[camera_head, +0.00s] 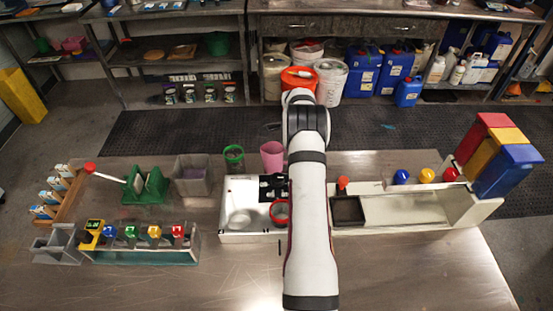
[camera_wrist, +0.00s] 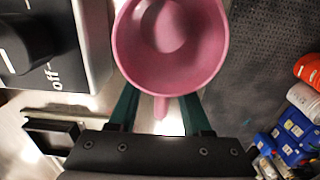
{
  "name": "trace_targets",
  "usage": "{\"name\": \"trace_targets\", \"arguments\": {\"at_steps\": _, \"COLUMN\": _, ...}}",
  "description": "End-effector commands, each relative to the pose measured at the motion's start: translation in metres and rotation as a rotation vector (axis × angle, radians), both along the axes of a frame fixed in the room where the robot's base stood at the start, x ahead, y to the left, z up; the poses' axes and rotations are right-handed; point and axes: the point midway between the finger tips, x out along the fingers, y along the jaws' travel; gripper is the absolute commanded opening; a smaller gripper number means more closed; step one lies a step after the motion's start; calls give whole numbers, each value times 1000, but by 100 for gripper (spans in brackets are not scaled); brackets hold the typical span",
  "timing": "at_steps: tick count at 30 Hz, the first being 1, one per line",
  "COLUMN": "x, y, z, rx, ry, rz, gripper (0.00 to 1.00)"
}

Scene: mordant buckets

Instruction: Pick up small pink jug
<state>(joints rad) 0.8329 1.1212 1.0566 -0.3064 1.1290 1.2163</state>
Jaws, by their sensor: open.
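The small pink jug (camera_wrist: 178,70) fills the upper middle of the wrist view, seen from above into its open mouth. In the head view the pink jug (camera_head: 271,155) stands just left of my arm, behind the white unit. My gripper (camera_wrist: 160,100) is open, with its two dark green fingers on either side of the jug's handle. The handle points down between the fingers, with a gap visible on each side. I cannot tell how deep the fingers sit relative to the handle.
A green jug (camera_head: 234,157) and a grey bin (camera_head: 193,175) stand left of the pink jug. A white unit (camera_head: 240,192) with a black knob (camera_wrist: 25,40) marked "off" is close by. A red-rimmed cup (camera_head: 280,212) is on the white unit.

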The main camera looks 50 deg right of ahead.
Motion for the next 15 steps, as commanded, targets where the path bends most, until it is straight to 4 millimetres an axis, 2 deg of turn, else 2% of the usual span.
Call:
{"name": "trace_targets", "arguments": {"at_steps": 1, "x": 0, "y": 0, "z": 0, "rx": 0, "ry": 0, "rz": 0, "gripper": 49}}
{"name": "trace_targets", "arguments": {"at_steps": 9, "x": 0, "y": 0, "z": 1, "rx": 0, "ry": 0, "rz": 0, "gripper": 0}}
{"name": "trace_targets", "arguments": {"at_steps": 15, "x": 0, "y": 0, "z": 1, "rx": 0, "ry": 0, "rz": 0, "gripper": 0}}
